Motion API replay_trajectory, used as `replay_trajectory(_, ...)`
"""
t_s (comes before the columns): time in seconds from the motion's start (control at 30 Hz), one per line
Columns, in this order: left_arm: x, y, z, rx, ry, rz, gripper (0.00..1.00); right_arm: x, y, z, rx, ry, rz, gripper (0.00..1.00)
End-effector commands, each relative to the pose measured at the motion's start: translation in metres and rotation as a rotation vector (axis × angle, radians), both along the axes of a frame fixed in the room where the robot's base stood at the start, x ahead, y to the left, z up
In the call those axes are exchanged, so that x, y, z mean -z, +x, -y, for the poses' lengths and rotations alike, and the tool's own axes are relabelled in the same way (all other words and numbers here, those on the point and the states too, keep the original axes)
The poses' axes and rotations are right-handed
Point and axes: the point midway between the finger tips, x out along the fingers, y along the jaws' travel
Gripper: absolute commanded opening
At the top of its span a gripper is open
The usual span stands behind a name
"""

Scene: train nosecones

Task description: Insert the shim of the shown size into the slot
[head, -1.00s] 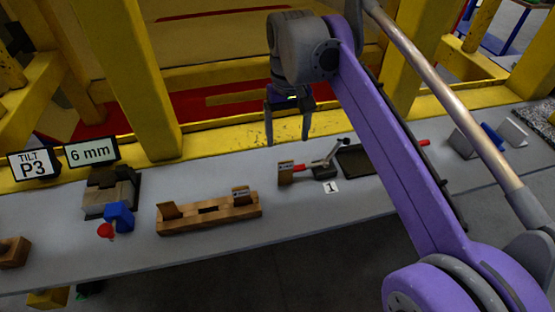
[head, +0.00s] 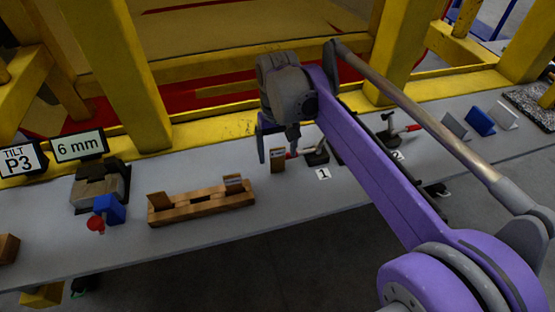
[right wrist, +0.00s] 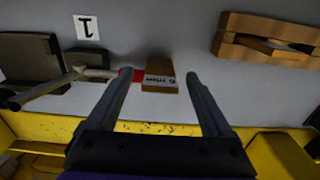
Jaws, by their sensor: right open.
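A sign reading "6 mm" (head: 79,146) stands at the back left. A long wooden holder (head: 203,203) with upright pieces at its ends and a dark recess in the middle lies on the table; it also shows in the right wrist view (right wrist: 268,42). A small labelled wooden block (head: 278,162) stands by the red tip of a clamp marked 1 (head: 316,157). My right gripper (head: 279,152) is open and empty, above and behind the block. In the right wrist view the block (right wrist: 160,77) lies between the open fingers (right wrist: 158,76), beyond their tips. Which piece is the 6 mm shim is unclear.
A sign "TILT P3" (head: 21,160) stands far left. A dark-and-wood fixture (head: 100,182) with a blue block (head: 109,209) and red knob stands left. A second clamp (head: 392,130) and angled blue and grey pieces (head: 480,121) are right. Yellow posts (head: 114,75) rise behind.

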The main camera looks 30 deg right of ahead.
Motion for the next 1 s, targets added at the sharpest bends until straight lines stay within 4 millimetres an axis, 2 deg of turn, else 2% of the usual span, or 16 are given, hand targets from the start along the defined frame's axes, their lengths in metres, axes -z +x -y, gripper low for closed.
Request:
replay_trajectory(0.07, -0.0001, 0.0000, 0.0000, 0.000, 0.000, 0.000, 0.00, -0.0003, 0.0001, -0.0001, 0.000, 0.000, 0.000, 0.85)
replay_trajectory(0.53, -0.0001, 0.0000, 0.0000, 0.000, 0.000, 0.000, 0.00, -0.0006, 0.0000, 0.0000, 0.000, 0.000, 0.000, 0.00)
replay_trajectory(0.87, -0.0005, 0.0001, 0.0000, 0.000, 0.000, 0.000, 0.00, -0.0012, -0.0001, 0.0000, 0.000, 0.000, 0.000, 0.00)
replay_trajectory(1.0, -0.0059, 0.0006, 0.0000, 0.000, 0.000, 0.002, 0.00, -0.0074, 0.0000, 0.0000, 0.000, 0.000, 0.000, 0.00)
